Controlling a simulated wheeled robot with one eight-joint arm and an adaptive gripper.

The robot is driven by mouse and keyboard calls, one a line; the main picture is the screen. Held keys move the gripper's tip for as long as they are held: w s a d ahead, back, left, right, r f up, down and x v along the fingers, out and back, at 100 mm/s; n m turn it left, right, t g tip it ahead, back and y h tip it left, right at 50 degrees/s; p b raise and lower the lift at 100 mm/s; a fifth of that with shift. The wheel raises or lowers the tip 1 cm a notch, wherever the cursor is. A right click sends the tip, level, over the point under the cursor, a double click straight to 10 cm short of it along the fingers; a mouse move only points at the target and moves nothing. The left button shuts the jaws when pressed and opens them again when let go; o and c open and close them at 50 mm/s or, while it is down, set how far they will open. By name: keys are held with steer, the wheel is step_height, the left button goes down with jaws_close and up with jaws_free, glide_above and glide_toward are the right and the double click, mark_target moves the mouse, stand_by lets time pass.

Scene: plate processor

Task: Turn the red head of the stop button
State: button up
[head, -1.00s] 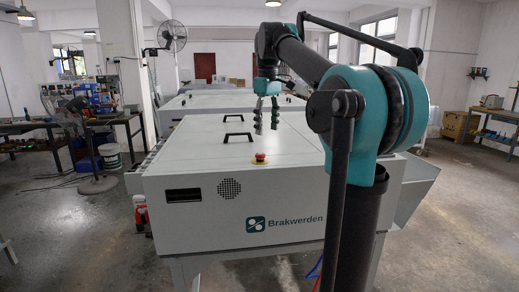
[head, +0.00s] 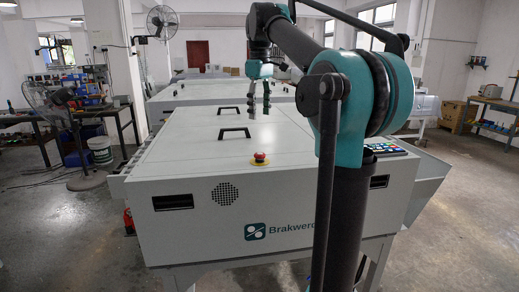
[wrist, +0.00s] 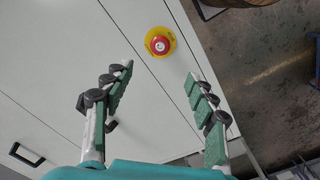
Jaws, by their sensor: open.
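The stop button has a red head (head: 260,157) on a yellow base (head: 259,164). It sits on the top of the white machine (head: 200,140) near its front edge. In the wrist view the red head (wrist: 159,44) shows beyond my fingertips, roughly between their lines. My gripper (head: 259,112) hangs above the machine top, behind the button in the head view. In the wrist view its two fingers (wrist: 160,73) are spread wide with nothing between them. The gripper is apart from the button.
Two black handles (head: 235,131) stand up from the machine top behind the button. A control panel (head: 385,149) lies at the machine's right side. The lid around the button is otherwise flat and clear. A fan (head: 60,105) stands on the floor at left.

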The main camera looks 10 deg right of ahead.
mark_target(260, 153)
step_height(260, 153, down, 14)
steer(key=shift+r, duration=0.1)
stand_by(0.5)
steer(key=c, duration=1.2)
steer(key=shift+o, duration=0.2)
steer(key=shift+m, duration=3.5)
